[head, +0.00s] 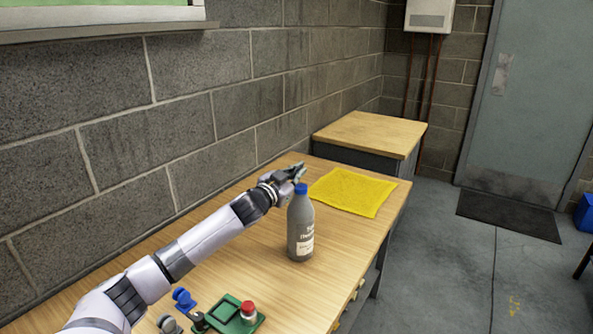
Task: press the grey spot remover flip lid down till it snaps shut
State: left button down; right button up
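The grey spot remover bottle (300,233) stands upright on the wooden table, with a pale label low on its front. Its blue lid (301,189) is on top; at this size I cannot tell whether the flip part is raised or down. My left arm reaches in from the lower left. My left gripper (298,170) is just above the blue lid in the picture, and I cannot tell whether it touches the lid. Its fingers are too small and overlapped to show whether they are open or shut. My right gripper is not in view.
A yellow cloth (351,191) lies on the table behind and right of the bottle. A green block with a red-topped knob (248,309) and small blue and grey parts (183,300) are at the near edge. A block wall (130,140) runs along the left.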

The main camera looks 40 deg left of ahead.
pick_arm(q)
jog(key=shift+d, duration=0.1)
dwell(0.4)
jog(key=c, duration=1.8)
grip_release()
jog(key=shift+s+f, duration=0.2)
jog(key=shift+s, duration=0.4)
jog(key=s+d, duration=0.1)
jog(key=s, duration=0.9)
jog(key=shift+s+r, duration=0.15)
jog(key=shift+s, duration=0.25)
jog(key=shift+d, duration=0.15)
